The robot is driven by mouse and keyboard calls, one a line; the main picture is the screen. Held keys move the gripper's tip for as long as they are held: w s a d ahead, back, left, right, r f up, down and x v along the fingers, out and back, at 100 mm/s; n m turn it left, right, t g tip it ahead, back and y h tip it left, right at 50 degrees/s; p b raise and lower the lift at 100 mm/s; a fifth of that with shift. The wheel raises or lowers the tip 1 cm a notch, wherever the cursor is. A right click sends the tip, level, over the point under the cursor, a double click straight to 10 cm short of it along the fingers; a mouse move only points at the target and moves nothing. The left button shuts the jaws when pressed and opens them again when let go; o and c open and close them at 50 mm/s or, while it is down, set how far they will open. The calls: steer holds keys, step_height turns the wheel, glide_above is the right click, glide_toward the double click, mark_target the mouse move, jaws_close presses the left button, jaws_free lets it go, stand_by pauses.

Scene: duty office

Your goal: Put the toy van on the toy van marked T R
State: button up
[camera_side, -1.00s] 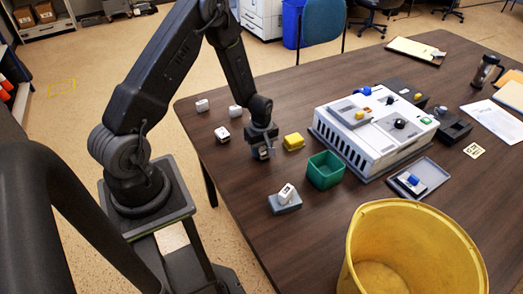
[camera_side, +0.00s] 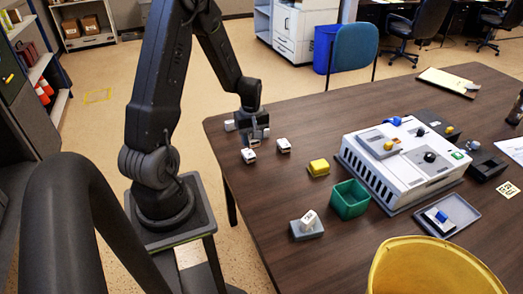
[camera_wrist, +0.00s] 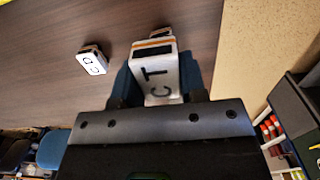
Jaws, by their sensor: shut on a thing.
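My gripper (camera_side: 254,136) is over the far left corner of the table. In the wrist view my gripper (camera_wrist: 157,85) is shut on a white toy van (camera_wrist: 160,75) with an orange stripe, a dark window and the letters C and T. Another van (camera_wrist: 161,32) shows only a sliver just past it; its marking is hidden. A lettered van (camera_wrist: 92,60) stands apart to the left. In the side view, white vans stand in front of the gripper (camera_side: 249,156), to its right (camera_side: 283,145) and at its left (camera_side: 230,125). I cannot read T R anywhere.
A yellow block (camera_side: 318,167), a green bin (camera_side: 350,200) and a grey block with a white piece (camera_side: 308,219) stand nearer. A large white box unit (camera_side: 400,160) is to the right. A yellow bucket (camera_side: 440,265) fills the near right. The table edge is close to the gripper.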

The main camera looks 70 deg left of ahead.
steer(key=a, duration=0.4)
glide_above(248, 152)
step_height(248, 152, down, 4)
steer(key=shift+a+r, duration=0.1)
steer(key=shift+r, duration=0.1)
steer(key=shift+f, duration=1.9)
steer(key=o, duration=0.9)
steer(key=shift+f, duration=0.1)
